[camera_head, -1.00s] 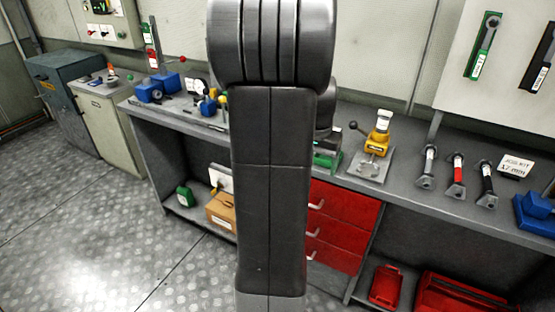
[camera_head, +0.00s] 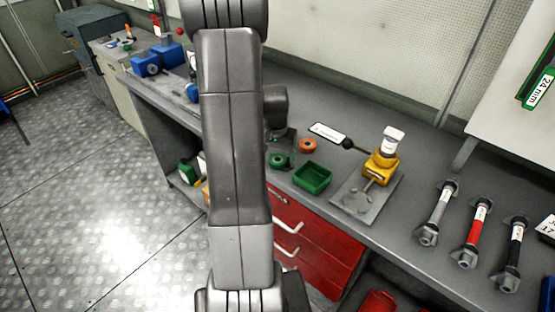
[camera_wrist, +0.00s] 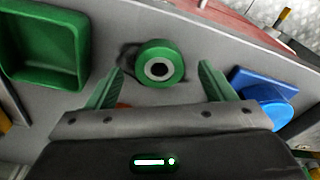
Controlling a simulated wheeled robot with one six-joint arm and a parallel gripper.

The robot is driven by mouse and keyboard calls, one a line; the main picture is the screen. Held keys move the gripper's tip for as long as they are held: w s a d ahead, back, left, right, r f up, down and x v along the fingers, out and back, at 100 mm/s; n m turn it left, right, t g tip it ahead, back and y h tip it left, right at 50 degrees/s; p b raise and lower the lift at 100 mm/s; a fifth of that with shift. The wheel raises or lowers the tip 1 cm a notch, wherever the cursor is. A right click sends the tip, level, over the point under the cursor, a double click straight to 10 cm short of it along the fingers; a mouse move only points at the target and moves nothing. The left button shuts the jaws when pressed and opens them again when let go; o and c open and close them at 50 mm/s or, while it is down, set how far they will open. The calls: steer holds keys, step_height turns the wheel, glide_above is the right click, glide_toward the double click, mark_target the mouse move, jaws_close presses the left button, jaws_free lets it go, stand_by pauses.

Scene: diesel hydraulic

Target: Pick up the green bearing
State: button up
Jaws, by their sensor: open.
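The green bearing (camera_wrist: 160,62) is a green ring with a dark bore and pale inner race. In the wrist view it lies on the grey bench top, between and a little beyond the two fingertips. My gripper (camera_wrist: 160,80) has green fingers spread wide and holds nothing. In the head view the green bearing (camera_head: 278,160) sits on the bench just right of my arm, left of a green tray. My gripper's fingers are not clear in the head view.
The empty green tray (camera_head: 312,177) and an orange ring (camera_head: 308,145) are close to the bearing. A yellow press (camera_head: 381,163) stands farther right. A blue object (camera_wrist: 266,95) is right of my fingers. Red drawers (camera_head: 305,245) are below the bench.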

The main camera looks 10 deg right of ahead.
steer(key=shift+d+f, duration=0.1)
steer(key=shift+f, duration=0.6)
steer(key=shift+c, duration=0.3)
steer(key=c, duration=1)
steer(key=shift+r, duration=0.1)
steer(key=shift+c, duration=0.2)
